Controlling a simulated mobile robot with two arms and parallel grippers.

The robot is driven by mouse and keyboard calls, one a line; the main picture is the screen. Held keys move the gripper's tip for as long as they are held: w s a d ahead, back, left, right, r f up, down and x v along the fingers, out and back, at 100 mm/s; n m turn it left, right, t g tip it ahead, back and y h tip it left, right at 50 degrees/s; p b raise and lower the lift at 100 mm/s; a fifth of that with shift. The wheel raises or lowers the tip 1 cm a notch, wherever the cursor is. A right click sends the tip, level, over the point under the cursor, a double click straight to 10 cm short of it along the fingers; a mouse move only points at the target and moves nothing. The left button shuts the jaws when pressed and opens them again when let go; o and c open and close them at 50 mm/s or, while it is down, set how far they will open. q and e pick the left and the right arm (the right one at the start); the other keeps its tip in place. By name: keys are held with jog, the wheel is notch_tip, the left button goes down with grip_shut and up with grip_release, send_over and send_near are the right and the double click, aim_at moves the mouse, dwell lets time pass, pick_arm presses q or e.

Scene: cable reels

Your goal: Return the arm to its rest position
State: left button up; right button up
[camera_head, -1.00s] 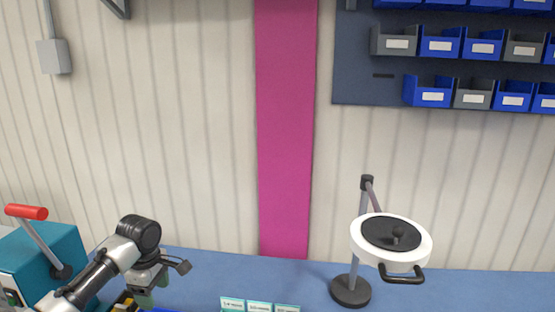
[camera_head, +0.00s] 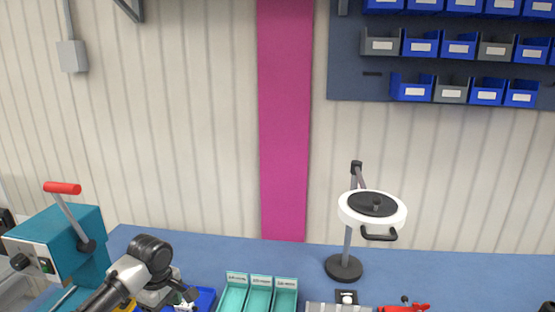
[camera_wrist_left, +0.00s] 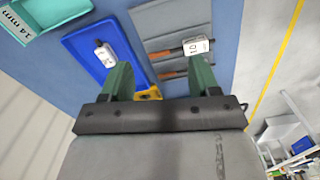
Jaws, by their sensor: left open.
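My left arm comes in from the lower left in the head view, and its gripper (camera_head: 170,296) is over the left part of the blue bench (camera_head: 215,252). In the left wrist view the two green fingers (camera_wrist_left: 158,82) stand wide apart with nothing held between them. Below and beyond them are a blue tray (camera_wrist_left: 82,45) with a small white labelled item (camera_wrist_left: 104,54) and a grey mat (camera_wrist_left: 165,22) with tools. A yellow piece (camera_wrist_left: 148,94) shows between the fingers. My right gripper is not in view.
A teal machine (camera_head: 70,240) with a red-handled lever (camera_head: 62,188) stands left of my arm. Teal bins (camera_head: 258,294) stand to the right of my gripper. A magnifier lamp (camera_head: 372,206) stands farther right. Blue and grey bins (camera_head: 411,88) hang on the wall panel.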

pick_arm(q)
jog(key=s+d+f+m+t+h, duration=0.1)
jog(key=s+d+f+m, duration=0.4)
jog(key=s, duration=0.4)
jog(key=s+d+f+m+t+h, duration=0.1)
jog(key=s+d+f+m, duration=0.5)
jog(key=s, duration=0.2)
jog(key=s+a+r+m+t+y, duration=0.1)
jog(key=s+a+r+m, duration=0.15)
jog(key=s, duration=0.55)
jog(key=s+a+r+m+y, duration=0.1)
jog(key=s+a+m, duration=0.15)
jog(key=s, duration=0.55)
notch_tip(320, 180, down, 30)
jog(key=f+g+b, duration=0.1)
jog(key=b, duration=0.4)
jog(key=s+a+f+b, duration=0.1)
jog(key=s+f+b, duration=0.1)
jog(key=s+f, duration=0.6)
jog(key=s+a+f+g+b, duration=0.1)
jog(key=s+a+f+b, duration=0.1)
jog(key=s+f, duration=0.7)
notch_tip(320, 180, down, 4)
jog(key=shift+a+f+b, duration=0.2)
jog(key=shift+f+b, duration=0.05)
jog(key=shift+b, duration=0.3)
jog(key=shift+s, duration=0.2)
jog(key=shift+c, duration=0.2)
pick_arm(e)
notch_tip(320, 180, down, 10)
